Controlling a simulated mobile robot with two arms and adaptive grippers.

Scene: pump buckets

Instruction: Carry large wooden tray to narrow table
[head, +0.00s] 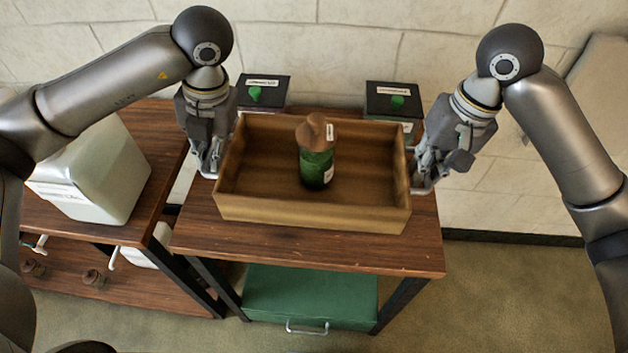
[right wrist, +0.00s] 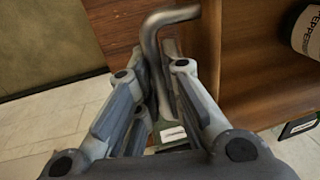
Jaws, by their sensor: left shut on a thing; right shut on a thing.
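The large wooden tray (head: 313,213) is level over the middle of a dark wood table (head: 312,253); I cannot tell whether it rests on the top or hangs just above it. A green bottle with a brown cap (head: 317,167) stands upright inside. My left gripper (head: 209,168) is shut on the handle at the tray's left side. My right gripper (head: 425,182) is shut on the handle at its right side. In the right wrist view, the bent metal handle (right wrist: 157,50) runs between the fingers, next to the tray's inside (right wrist: 265,85).
Two dark boxes with green knobs, left (head: 262,91) and right (head: 394,101), stand behind the tray. A pale container (head: 95,178) sits on the shelf unit at left. A green drawer box (head: 310,296) is beneath the table. Floor at right is clear.

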